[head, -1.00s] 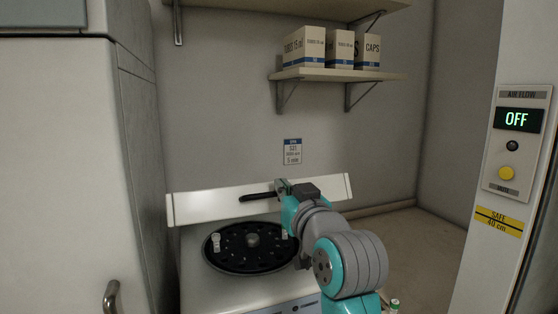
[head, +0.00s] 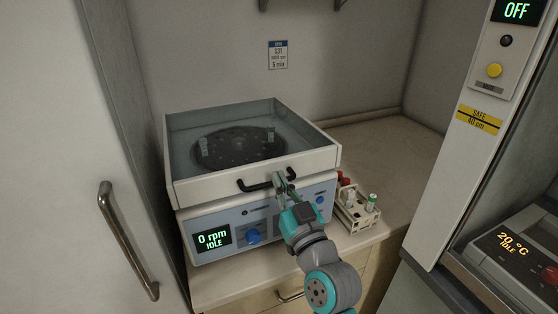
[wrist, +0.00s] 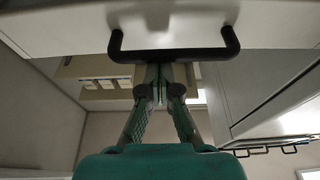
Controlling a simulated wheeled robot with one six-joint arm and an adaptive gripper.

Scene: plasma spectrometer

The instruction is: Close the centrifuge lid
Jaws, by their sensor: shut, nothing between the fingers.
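The centrifuge (head: 283,219) stands on the bench, its display reading 0 rpm IDLE. Its lid (head: 218,188), a white frame with a clear top, lies down over the body. I cannot tell whether a small gap is left at the front edge. In the wrist view the closed fingertips (wrist: 159,72) are right by the handle bar (wrist: 172,54); contact is unclear.
A tube rack (head: 352,212) with capped tubes stands close to the right of the centrifuge. A tall cabinet with a metal handle (head: 126,240) is at left. Another device (head: 515,245) shows 20 °C IDLE at lower right. The bench behind the rack is clear.

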